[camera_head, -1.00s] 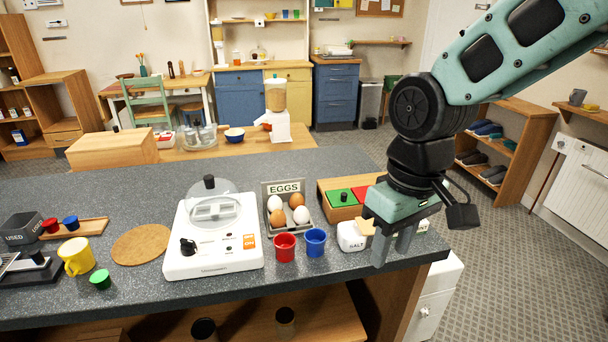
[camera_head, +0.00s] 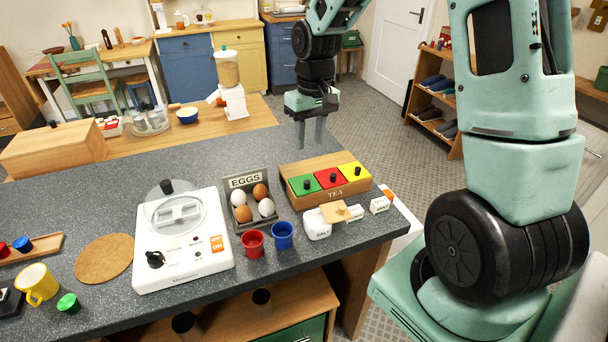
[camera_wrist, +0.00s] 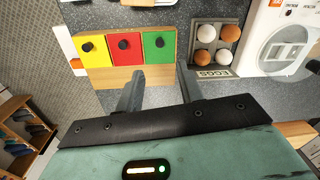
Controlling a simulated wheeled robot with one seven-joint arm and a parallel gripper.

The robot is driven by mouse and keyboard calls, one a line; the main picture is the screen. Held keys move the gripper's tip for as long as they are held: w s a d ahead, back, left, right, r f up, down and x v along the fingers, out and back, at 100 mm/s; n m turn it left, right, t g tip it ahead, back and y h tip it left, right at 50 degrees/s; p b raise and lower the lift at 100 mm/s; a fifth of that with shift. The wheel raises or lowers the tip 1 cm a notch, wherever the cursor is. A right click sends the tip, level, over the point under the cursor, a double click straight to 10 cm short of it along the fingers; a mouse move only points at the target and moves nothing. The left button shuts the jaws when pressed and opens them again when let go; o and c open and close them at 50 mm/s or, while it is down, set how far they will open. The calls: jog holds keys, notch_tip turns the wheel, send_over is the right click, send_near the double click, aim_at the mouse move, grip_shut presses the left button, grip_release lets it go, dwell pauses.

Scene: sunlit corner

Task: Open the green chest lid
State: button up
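A small green box (camera_head: 351,38) stands on a wooden stand at the back, left of the white door. It looks like the green chest; it is small in the head view and I cannot make out its lid clearly. My gripper (camera_head: 311,146) points down at the far right edge of the dark counter, nearer to me than the green box and apart from it. In the wrist view my gripper (camera_wrist: 160,72) has two fingers spread with nothing between them. The green box is not seen there.
The counter (camera_head: 110,207) holds a tea box (camera_head: 345,189) with red, green and yellow lids, an egg tray (camera_head: 239,183), red and blue cups, and a white appliance (camera_head: 207,260). A shoe shelf (camera_head: 434,128) stands right. Carpet (camera_head: 372,115) beyond the counter is open.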

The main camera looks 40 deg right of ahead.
aim_at(307, 182)
jog(key=f, duration=0.4)
jog(key=f+p, duration=0.1)
jog(key=f, duration=0.7)
jog(key=shift+a+f+p, duration=0.2)
jog(key=shift+a+p, duration=0.1)
jog(key=shift+a, duration=0.05)
